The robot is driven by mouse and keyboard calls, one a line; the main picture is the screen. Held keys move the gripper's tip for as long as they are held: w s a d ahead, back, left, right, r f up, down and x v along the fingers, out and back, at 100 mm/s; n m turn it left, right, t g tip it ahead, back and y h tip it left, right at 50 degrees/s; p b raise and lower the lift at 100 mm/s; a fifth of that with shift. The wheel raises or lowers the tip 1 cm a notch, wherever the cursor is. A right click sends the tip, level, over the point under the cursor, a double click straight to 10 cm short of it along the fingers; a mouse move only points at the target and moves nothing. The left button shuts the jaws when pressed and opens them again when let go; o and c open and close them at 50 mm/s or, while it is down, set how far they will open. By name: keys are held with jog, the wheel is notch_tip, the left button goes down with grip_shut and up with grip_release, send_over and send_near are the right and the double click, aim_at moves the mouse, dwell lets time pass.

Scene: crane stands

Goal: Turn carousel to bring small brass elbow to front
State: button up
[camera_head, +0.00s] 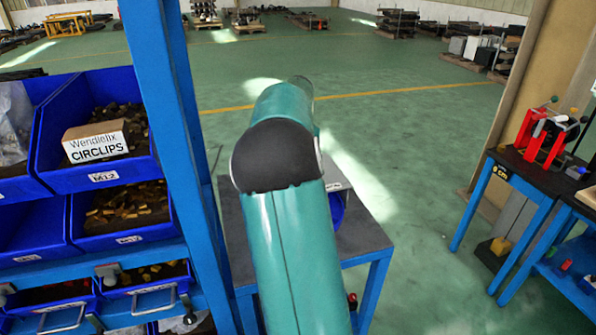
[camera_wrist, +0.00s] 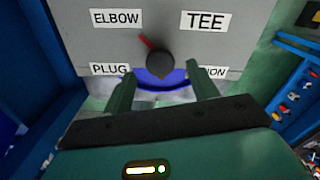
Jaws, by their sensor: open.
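In the wrist view a grey panel (camera_wrist: 100,42) bears the labels ELBOW, TEE, PLUG and a partly hidden one ending in "ION". A round dark knob (camera_wrist: 160,59) with a red pointer (camera_wrist: 145,41) sits among them; the pointer points up and left, toward ELBOW. My gripper (camera_wrist: 160,72) is open, with its fingertips at the lower left and lower right of the knob; contact cannot be told. A curved blue part (camera_wrist: 165,83) shows below the knob; whether it is the carousel I cannot tell. No brass elbow can be made out.
In the head view my arm hides much of a dark-topped blue table (camera_head: 362,240). A blue rack with bins (camera_head: 105,172) stands close on the left. A bench (camera_head: 530,172) with a red fixture (camera_head: 543,137) stands at right. Open green floor (camera_head: 420,145) lies between.

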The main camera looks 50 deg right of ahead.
notch_tip(320, 180, up, 11)
dwell(0.3)
dwell(0.5)
